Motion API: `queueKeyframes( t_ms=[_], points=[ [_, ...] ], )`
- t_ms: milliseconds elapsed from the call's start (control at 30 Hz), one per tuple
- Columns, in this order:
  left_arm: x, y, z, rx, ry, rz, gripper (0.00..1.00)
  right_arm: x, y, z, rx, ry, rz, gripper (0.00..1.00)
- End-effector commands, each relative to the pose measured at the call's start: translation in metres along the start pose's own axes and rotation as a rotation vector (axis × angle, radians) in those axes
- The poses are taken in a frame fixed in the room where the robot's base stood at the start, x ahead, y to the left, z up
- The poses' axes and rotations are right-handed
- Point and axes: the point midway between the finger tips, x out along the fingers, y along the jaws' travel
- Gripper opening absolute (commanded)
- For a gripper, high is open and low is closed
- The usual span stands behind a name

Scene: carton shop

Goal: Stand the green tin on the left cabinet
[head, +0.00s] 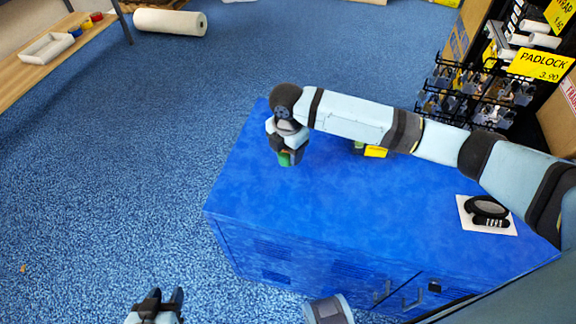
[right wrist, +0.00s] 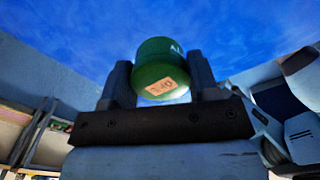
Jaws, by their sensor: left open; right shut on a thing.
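The green tin (head: 285,159) shows below my right gripper (head: 287,150), over the left part of the blue cabinet top (head: 300,210). The right arm reaches across the cabinet from the right. In the right wrist view the green tin (right wrist: 160,72) sits between the two dark fingers of my right gripper (right wrist: 160,80), which are shut on it. An orange-brown label is on the tin. I cannot tell whether the tin touches the cabinet top. My left gripper (head: 158,303) is open and empty, low over the floor in front of the cabinet.
A yellow and green thing (head: 375,151) lies on the cabinet, partly behind my right arm. A black padlock-like thing on a white card (head: 487,214) lies at the cabinet's right end. A padlock rack (head: 480,95) stands behind. The cabinet's front left top is clear.

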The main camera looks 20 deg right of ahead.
Motion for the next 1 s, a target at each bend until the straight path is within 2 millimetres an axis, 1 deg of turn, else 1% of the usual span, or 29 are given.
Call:
queueKeyframes(
  t_ms=[33,267,500,867,900,967,1000],
  points=[
    [0.001,0.0,0.002,0.003,-0.001,0.0,0.43,0.008,0.0,0.0,0.001,0.0,0.001,0.26],
    [0.002,0.0,0.004,0.004,-0.001,0.001,0.43,0.025,0.001,0.0,0.001,0.0,0.001,0.26],
    [0.004,0.001,0.006,0.005,0.002,0.001,0.43,0.059,0.001,0.0,0.0,-0.001,0.0,0.26],
    [0.002,0.002,0.002,0.004,0.008,0.001,0.43,0.062,0.001,0.0,0.0,0.0,0.002,0.26],
    [0.002,0.002,0.002,0.004,0.008,0.002,0.43,0.063,0.001,0.0,0.001,0.0,0.002,0.57],
    [0.002,0.002,0.003,0.003,0.008,0.002,0.43,0.063,0.001,0.0,0.001,0.0,0.002,0.71],
    [0.002,0.002,0.003,0.003,0.007,0.002,0.43,0.063,0.001,0.0,0.001,0.0,0.002,0.8]
  ],
)
